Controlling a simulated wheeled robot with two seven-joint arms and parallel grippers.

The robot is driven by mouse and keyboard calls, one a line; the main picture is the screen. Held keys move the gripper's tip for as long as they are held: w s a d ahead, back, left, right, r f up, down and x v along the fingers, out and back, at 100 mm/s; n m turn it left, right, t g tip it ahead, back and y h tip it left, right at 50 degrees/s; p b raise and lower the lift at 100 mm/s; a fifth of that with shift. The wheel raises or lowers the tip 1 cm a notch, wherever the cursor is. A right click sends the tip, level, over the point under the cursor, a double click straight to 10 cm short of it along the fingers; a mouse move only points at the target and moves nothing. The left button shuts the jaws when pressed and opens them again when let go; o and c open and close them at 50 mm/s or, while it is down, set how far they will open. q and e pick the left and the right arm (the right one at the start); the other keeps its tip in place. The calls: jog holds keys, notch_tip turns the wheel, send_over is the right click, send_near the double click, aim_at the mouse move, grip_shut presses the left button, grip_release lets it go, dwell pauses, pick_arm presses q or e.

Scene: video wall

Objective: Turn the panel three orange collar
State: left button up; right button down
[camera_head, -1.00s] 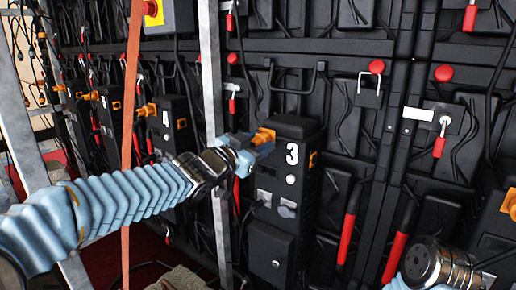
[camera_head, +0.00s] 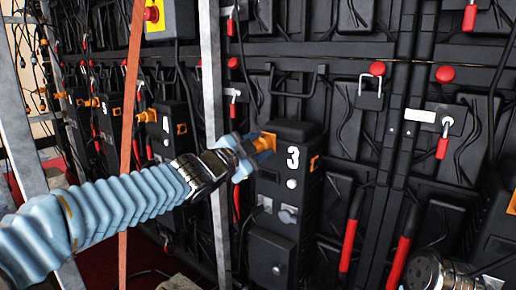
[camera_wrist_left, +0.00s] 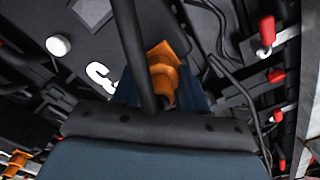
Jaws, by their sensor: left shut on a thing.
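The panel three box (camera_head: 284,185) is black with a white "3" near its top. Its orange collar (camera_head: 267,141) sticks out of the left side near the top. My left gripper (camera_head: 258,146) is shut on the collar, reaching it from the left. In the left wrist view the orange collar (camera_wrist_left: 163,70) sits between my blue fingers, with a dark cable running up beside it and the white "3" to its left. My right arm shows only in part at the lower right corner of the head view; its fingers are out of frame.
A metal post (camera_head: 212,120) and an orange strap (camera_head: 131,120) stand close to my left arm. The panel four box (camera_head: 172,132) is to the left. Red-handled levers (camera_head: 350,230) and red knobs line the wall at right.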

pick_arm(q)
jog(key=o, duration=1.1)
jog(key=shift+c, duration=0.2)
jog(key=shift+s, duration=0.1)
jog(key=p+v, duration=0.1)
jog(key=v, duration=1.2)
jog(key=shift+s+a+p, duration=0.25)
jog(key=shift+p, duration=0.15)
